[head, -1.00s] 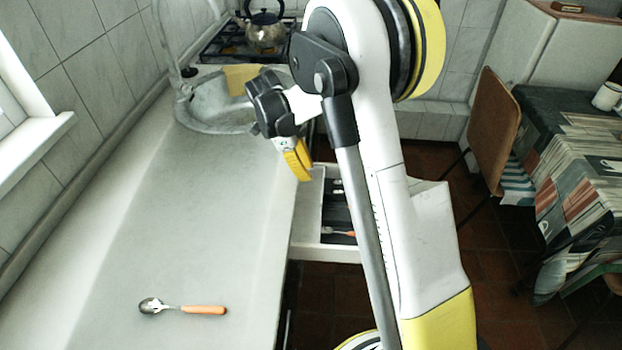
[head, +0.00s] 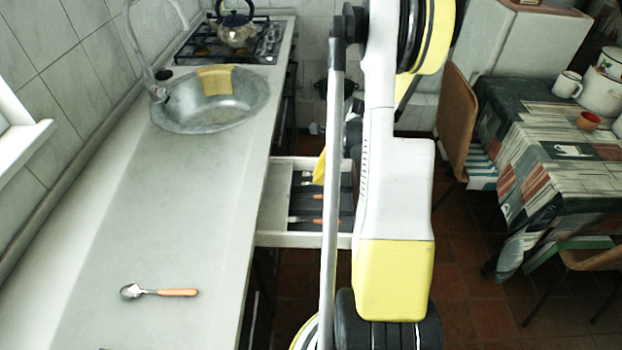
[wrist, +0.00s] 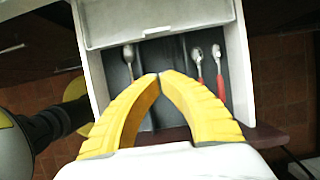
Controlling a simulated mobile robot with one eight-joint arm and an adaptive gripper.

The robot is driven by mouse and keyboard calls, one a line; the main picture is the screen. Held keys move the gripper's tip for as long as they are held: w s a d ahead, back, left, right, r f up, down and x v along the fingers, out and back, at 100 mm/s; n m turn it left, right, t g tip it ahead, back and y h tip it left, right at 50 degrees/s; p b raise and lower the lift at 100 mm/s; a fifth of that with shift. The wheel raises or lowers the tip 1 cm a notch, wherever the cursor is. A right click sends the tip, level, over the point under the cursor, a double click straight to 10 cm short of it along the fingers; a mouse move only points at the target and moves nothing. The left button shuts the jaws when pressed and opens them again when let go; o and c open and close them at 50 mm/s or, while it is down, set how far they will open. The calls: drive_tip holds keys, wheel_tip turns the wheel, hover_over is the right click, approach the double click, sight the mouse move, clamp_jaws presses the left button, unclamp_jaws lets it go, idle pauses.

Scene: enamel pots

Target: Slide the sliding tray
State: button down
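The sliding tray (wrist: 160,20) is a pale tray lying across the far part of the open drawer in the wrist view. In the head view its pale surface (head: 274,196) shows at the counter side of the drawer. The white open drawer (wrist: 241,75) has a dark floor. My gripper (wrist: 159,75) is over the drawer, its yellow curved fingertips together and nothing seen between them. The tips appear just short of the tray's near edge; I cannot tell if they touch it. In the head view my arm hides most of the gripper, leaving a yellow finger piece.
Several spoons or similar cutlery, some with orange-red handles (wrist: 220,75), lie on the drawer floor around my fingers. A spoon (head: 160,292) lies on the counter (head: 170,220). A sink (head: 215,105) and stove are further back. A table with mugs and a chair stand right.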

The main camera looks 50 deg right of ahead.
sight(275, 196)
drive_tip(key=b+x, duration=0.2)
drive_tip(key=x, duration=0.5)
drive_tip(key=shift+w+f+b, duration=0.1)
drive_tip(key=shift+f+b, duration=0.2)
drive_tip(key=shift+f, duration=0.1)
drive_tip(key=shift+w+a+r+b, duration=0.15)
drive_tip(key=shift+w+a+b, duration=0.15)
drive_tip(key=shift+w+a, duration=0.65)
drive_tip(key=shift+w+a+r, duration=0.15)
drive_tip(key=shift+w+a, duration=0.25)
drive_tip(key=shift+w, duration=0.1)
drive_tip(key=w+a, duration=0.2)
drive_tip(key=w+a+b, duration=0.1)
drive_tip(key=w+a, duration=0.1)
drive_tip(key=shift+w, duration=0.35)
